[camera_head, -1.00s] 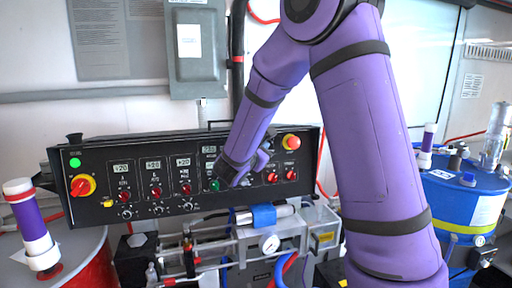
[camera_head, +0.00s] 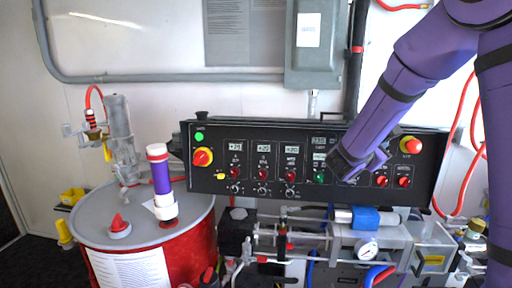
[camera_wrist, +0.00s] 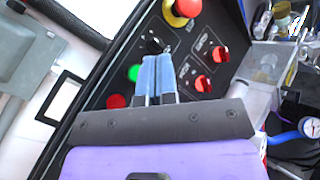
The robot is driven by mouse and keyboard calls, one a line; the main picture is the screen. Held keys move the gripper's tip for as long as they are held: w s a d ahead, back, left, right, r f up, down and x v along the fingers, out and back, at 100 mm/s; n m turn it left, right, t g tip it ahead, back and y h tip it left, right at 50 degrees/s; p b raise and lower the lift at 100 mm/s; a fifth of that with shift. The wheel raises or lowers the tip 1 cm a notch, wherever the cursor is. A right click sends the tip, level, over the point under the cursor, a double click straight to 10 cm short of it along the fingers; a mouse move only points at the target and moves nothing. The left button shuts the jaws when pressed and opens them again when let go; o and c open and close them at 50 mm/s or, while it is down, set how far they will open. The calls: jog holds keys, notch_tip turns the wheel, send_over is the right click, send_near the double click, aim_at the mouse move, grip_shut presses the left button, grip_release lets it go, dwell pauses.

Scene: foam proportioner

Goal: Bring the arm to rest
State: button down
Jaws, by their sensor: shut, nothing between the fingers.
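My gripper (camera_head: 378,161) is in front of the right half of a black control panel (camera_head: 215,180). In the wrist view its two blue fingers (camera_wrist: 157,60) are together with nothing between them. They point at the panel, near a black knob (camera_wrist: 156,45); whether they touch it I cannot tell. My purple arm comes down from the upper right and hides part of the panel.
A red emergency knob (camera_head: 410,145) and two red knobs (camera_wrist: 211,68) lie close to the gripper. Pump gear with a gauge (camera_head: 367,249) sits below the panel. A red drum (camera_head: 203,243) stands left. A grey box (camera_head: 315,45) hangs above.

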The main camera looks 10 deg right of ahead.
jog(key=s+r+m+g+y, duration=0.25)
jog(key=s+m, duration=0.25)
jog(key=s, duration=0.4)
jog(key=s+r+m+g+y, duration=0.15)
jog(key=s+m+g, duration=0.3)
jog(key=s, duration=0.55)
jog(key=s+a+m+t+y, duration=0.4)
jog(key=s+a+m+y, duration=0.4)
jog(key=s+a+y, duration=0.3)
jog(key=s+a, duration=0.2)
jog(key=a, duration=0.1)
jog(key=shift+a+r+y, duration=0.35)
jog(key=shift+y, duration=0.05)
jog(key=shift+d, duration=0.15)
